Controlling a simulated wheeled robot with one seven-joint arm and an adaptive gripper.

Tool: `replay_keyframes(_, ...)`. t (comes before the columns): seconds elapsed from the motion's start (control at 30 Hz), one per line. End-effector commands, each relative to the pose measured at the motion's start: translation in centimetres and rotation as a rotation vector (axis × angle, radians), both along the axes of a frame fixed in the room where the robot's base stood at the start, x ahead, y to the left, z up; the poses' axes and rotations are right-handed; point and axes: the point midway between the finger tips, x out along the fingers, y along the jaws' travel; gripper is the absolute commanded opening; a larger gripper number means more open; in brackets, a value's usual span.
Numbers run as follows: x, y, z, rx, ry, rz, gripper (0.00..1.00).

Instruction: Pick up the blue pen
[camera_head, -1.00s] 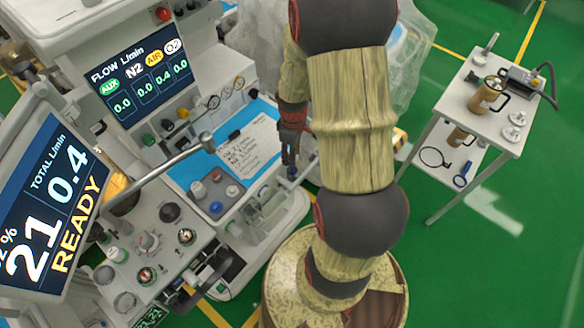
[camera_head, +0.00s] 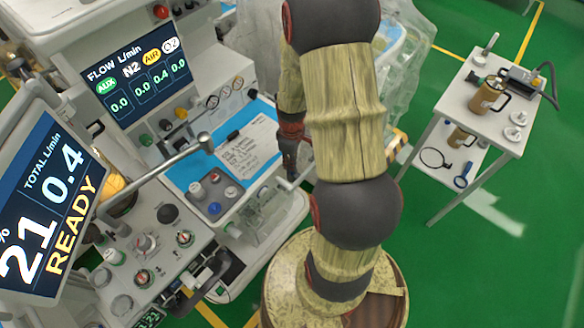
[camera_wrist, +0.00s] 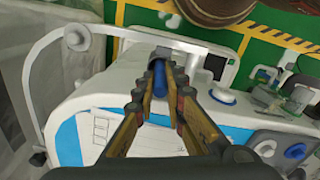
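A blue object that looks like the pen (camera_wrist: 160,80) shows in the wrist view, upright between the tips of my gripper (camera_wrist: 163,82). The fingers lie close on its left and right sides, and only a small part of it shows. I cannot tell whether the fingers touch it. In the head view my gripper (camera_head: 289,168) points down at the right edge of the machine's worktop, beside the blue mat (camera_head: 187,178). The pen cannot be made out there.
A white sheet (camera_head: 248,146) with a dark clip lies on the mat, and several knobs (camera_head: 214,208) stand in front. A monitor (camera_head: 48,205) and a metal bar (camera_head: 165,162) are at left. A white side table (camera_head: 464,100) holding jugs stands at right, with green floor between.

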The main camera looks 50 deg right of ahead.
Motion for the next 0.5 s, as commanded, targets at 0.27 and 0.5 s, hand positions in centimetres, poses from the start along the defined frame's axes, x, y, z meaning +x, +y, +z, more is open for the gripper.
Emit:
replay_keyframes(0.27, 0.0, -0.01, 0.01, 0.0, 0.0, 0.0, 0.0)
replay_keyframes(0.5, 0.02, -0.02, 0.17, -0.001, 0.0, 0.0, 0.0)
